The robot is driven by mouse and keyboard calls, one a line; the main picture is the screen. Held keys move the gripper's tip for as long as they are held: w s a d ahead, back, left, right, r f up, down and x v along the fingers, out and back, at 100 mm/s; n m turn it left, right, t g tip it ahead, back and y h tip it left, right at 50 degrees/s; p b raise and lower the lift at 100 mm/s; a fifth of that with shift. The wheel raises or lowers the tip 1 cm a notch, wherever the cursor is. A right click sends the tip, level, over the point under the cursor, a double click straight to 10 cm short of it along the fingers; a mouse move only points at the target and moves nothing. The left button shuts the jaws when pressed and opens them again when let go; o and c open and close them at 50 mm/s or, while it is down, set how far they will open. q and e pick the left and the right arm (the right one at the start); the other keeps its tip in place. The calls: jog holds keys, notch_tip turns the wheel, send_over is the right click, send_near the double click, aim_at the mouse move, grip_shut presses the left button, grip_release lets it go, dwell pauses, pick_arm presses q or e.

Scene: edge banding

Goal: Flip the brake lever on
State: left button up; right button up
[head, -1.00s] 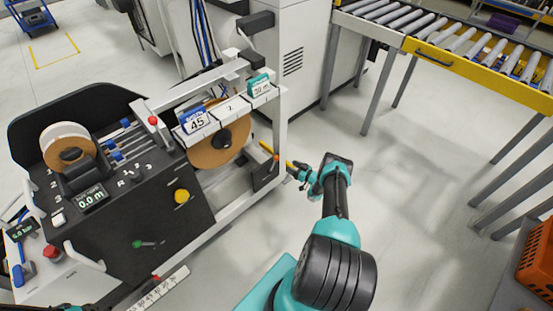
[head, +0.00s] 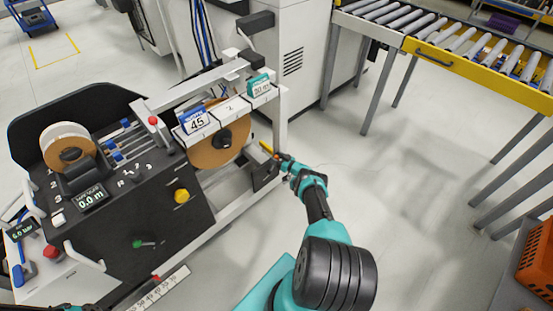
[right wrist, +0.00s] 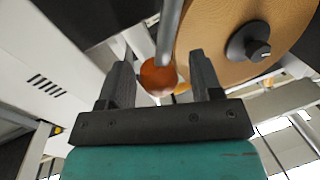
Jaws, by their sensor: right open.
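A round orange knob (right wrist: 157,77) shows in the right wrist view between the two fingers of my right gripper (right wrist: 158,64). A grey rod runs up from beside it, and a small yellow part shows behind it. I take the knob for the brake lever's end, with clear gaps to both fingers. In the head view the right gripper (head: 284,161) is at the machine's right frame post, below the brown banding reel (head: 215,152), and largely covers the knob. A yellow bar (head: 266,146) shows left of the post. The right gripper is open and empty.
The machine's frame post (head: 281,120) stands close beside the right gripper. A dark box (head: 264,173) sits just left of it. The control panel (head: 115,190) is at the left. The floor to the right is clear up to the roller conveyor (head: 480,65).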

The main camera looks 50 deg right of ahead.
jog(key=shift+c, duration=0.2)
grip_shut()
dwell(0.5)
